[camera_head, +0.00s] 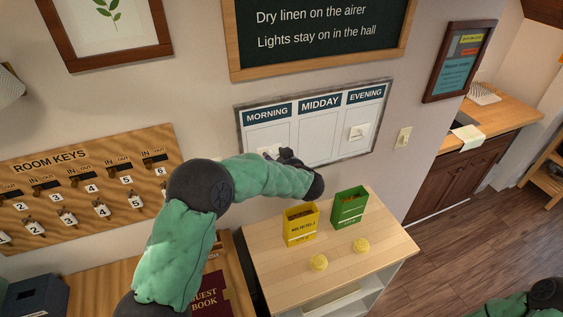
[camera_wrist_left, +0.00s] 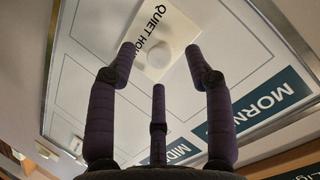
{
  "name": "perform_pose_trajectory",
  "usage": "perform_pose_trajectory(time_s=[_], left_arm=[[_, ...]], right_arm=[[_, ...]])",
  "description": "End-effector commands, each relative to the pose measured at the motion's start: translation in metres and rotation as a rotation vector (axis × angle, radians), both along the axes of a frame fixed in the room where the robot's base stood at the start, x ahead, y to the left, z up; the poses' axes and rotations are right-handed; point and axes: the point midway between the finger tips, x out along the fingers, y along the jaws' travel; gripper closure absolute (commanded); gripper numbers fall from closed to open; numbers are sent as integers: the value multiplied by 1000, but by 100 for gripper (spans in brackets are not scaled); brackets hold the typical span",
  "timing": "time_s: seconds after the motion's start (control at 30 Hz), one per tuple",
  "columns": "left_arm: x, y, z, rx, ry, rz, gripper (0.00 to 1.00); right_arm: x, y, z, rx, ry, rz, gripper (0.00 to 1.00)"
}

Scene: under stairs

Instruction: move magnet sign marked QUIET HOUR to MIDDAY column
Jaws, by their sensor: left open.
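The QUIET HOUR magnet sign (camera_wrist_left: 166,30) is a white plate with black letters and a round pale knob. In the head view it is partly hidden (camera_head: 268,152) and sits in the MORNING column of the framed whiteboard (camera_head: 281,136). The MIDDAY column (camera_head: 319,140) shows no sign in its visible part. My left gripper (camera_head: 290,158) is at the board's lower part, right beside the sign. In the wrist view its open fingers (camera_wrist_left: 160,52) appear on either side of the knob, with nothing gripped. My right gripper is out of view.
Another white sign (camera_head: 358,131) sits in the EVENING column. Below the board, a wooden-topped cabinet (camera_head: 374,238) holds a yellow box (camera_head: 300,225), a green box (camera_head: 348,208) and two yellow round things (camera_head: 361,245). A key board (camera_head: 85,185) hangs left; a light switch (camera_head: 403,137) is right.

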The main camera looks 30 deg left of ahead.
Motion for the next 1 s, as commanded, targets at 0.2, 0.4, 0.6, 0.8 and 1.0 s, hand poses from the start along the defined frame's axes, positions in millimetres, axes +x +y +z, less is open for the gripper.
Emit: perform_pose_trajectory(time_s=[0.2, 0.4, 0.6, 0.8, 1.0], left_arm=[[12, 15, -7, 0, 1, 0, 48], [15, 19, -9, -1, 1, -2, 48], [15, 19, -9, -1, 0, -2, 51], [15, 19, -9, -1, 0, -1, 100], [14, 19, -9, -1, 0, -1, 96]], right_arm=[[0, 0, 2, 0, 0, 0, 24], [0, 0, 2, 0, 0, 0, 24], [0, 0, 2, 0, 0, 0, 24], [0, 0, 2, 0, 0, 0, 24], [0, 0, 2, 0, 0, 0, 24]])
